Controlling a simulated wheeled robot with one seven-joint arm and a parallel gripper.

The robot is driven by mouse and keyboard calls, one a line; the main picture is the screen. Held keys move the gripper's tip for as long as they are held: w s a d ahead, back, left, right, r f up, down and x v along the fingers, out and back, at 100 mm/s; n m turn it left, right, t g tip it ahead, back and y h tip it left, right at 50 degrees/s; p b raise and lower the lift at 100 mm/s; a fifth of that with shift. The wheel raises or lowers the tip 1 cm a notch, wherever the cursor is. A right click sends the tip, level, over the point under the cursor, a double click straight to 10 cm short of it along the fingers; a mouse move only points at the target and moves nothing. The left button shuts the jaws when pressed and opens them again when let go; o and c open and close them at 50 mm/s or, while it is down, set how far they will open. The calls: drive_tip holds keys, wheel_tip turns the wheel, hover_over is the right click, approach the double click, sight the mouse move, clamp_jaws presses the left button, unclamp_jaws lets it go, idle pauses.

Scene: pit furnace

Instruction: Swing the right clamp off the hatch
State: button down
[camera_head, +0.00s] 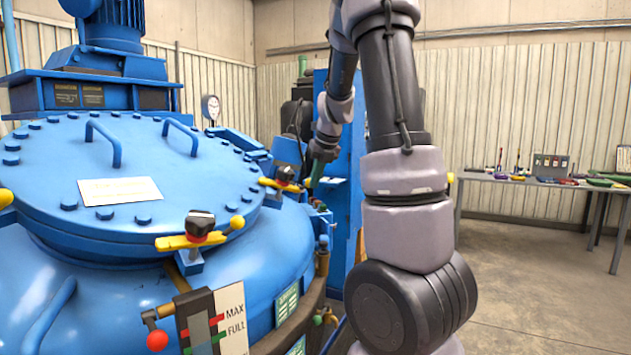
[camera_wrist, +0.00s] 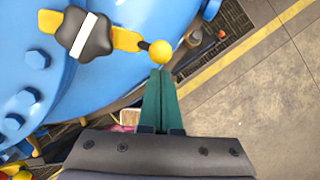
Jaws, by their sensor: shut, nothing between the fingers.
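The hatch (camera_head: 140,165) is a round blue lid with bolts and two handles. The right clamp (camera_head: 272,184) is a yellow bar with a black knob at the hatch's right edge. In the wrist view this clamp (camera_wrist: 125,39) lies across the top, its yellow ball end (camera_wrist: 160,51) just beyond my fingertips. My gripper (camera_wrist: 160,72) has green fingers, shut together and empty. In the head view my gripper (camera_head: 316,177) is just right of the right clamp. Whether the fingertips touch the ball I cannot tell.
Another yellow clamp (camera_head: 190,241) with a black knob sits at the hatch's front edge. A level gauge (camera_head: 198,320) with a red ball lever stands below it. A table (camera_head: 530,179) with tools is at the back right. The floor between is clear.

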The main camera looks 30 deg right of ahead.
drive_tip(key=shift+w+d+r+n, duration=0.1)
drive_tip(key=shift+w+d+n, duration=0.25)
drive_tip(key=shift+n, duration=0.25)
drive_tip(key=w+a+r+n+y, duration=0.1)
drive_tip(key=w+r+n, duration=0.1)
drive_tip(key=w+n, duration=0.3)
drive_tip(key=w+a+r+n+y, duration=0.1)
drive_tip(key=w+r+n+y, duration=0.1)
drive_tip(key=w+n, duration=0.4)
drive_tip(key=shift+a+r+n+t, duration=0.2)
drive_tip(key=shift+a+n+t, duration=0.2)
drive_tip(key=shift+n, duration=2.2)
drive_tip(key=s+d+r, duration=0.5)
drive_tip(key=d+r, duration=0.2)
drive_tip(key=r, duration=0.1)
drive_tip(key=shift+d, duration=0.2)
